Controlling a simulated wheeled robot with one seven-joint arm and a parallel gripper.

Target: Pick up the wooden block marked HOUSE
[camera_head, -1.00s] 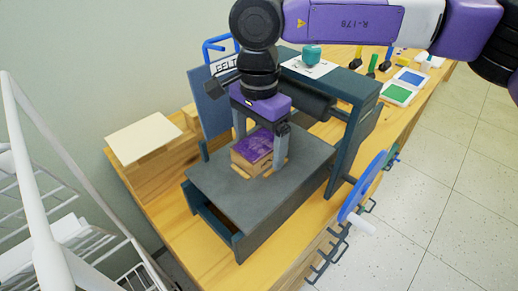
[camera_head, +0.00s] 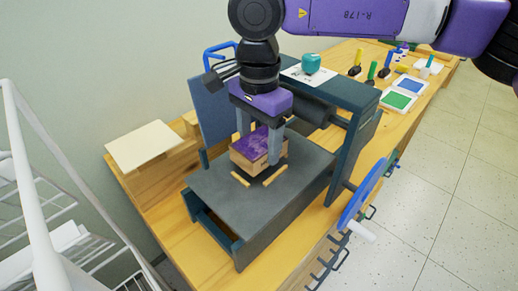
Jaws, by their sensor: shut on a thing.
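A wooden block (camera_head: 249,162) with a purple top face is held in my gripper (camera_head: 261,150), over the dark bed (camera_head: 225,205) of a press. My gripper points down and is shut on the block, with one finger on its right side and the other at its far left, partly hidden behind it. The block is level and appears slightly above the bed, clear of two short wooden strips (camera_head: 275,175). No HOUSE marking can be read from this view.
The press frame and roller (camera_head: 312,106) stand just behind and right of the block. A blue wheel (camera_head: 362,192) juts out at the right. A blue upright panel (camera_head: 212,107) stands left. Ink pads (camera_head: 397,102) and tools lie farther back. A white rack (camera_head: 38,200) is at the left.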

